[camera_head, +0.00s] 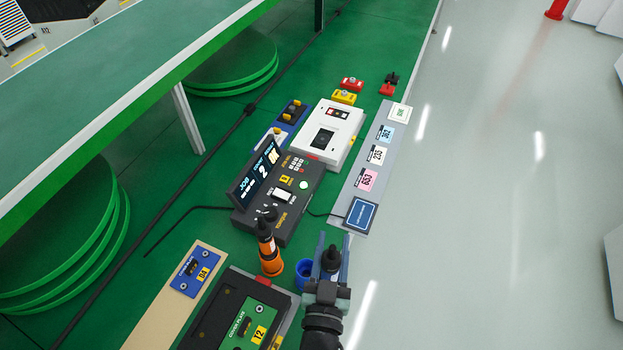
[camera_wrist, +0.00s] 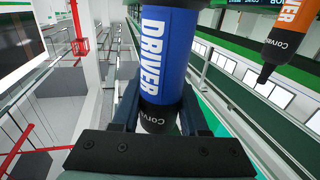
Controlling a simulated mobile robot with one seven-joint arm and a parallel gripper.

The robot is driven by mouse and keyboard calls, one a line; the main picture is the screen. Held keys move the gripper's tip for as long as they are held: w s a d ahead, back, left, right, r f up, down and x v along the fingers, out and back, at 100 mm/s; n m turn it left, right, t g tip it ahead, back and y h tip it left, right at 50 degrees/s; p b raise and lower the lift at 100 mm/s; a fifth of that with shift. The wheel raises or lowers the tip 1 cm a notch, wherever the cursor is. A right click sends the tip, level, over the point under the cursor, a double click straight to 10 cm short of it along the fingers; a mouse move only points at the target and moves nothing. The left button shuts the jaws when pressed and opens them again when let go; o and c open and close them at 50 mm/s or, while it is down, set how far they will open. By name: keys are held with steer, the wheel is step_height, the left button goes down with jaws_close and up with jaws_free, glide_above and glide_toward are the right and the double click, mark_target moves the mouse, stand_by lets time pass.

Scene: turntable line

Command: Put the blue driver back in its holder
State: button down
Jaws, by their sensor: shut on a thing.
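My gripper (camera_head: 332,250) is shut on the blue driver. In the wrist view the blue driver (camera_wrist: 163,55) stands between the fingers, its blue body lettered DRIVER and its black end low between them. In the head view only its dark end (camera_head: 331,259) shows; the fingers hide the rest. The blue round holder (camera_head: 304,273) is just left of my gripper, partly covered by it. The driver looks beside the holder, not in it; its height above it I cannot tell.
An orange driver (camera_head: 267,248) stands close left of the blue holder; it also shows in the wrist view (camera_wrist: 287,32). A black controller with a display (camera_head: 270,222) is behind. A dark fixture (camera_head: 238,318) lies at front left.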

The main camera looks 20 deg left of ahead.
steer(key=w+a+r+n+y, duration=0.1)
steer(key=w+a+r, duration=0.2)
steer(key=a, duration=0.3)
steer(key=shift+a+r+g+y, duration=0.3)
steer(key=shift+a+r+y, duration=0.1)
steer(key=shift+r, duration=0.35)
steer(key=shift+s+f+b, duration=0.1)
steer(key=shift+f+b, duration=0.2)
steer(key=shift+b, duration=0.05)
steer(key=shift+f+b, duration=1.75)
steer(key=shift+f, duration=0.15)
steer(key=shift+f+b, duration=0.65)
steer(key=shift+f, duration=0.2)
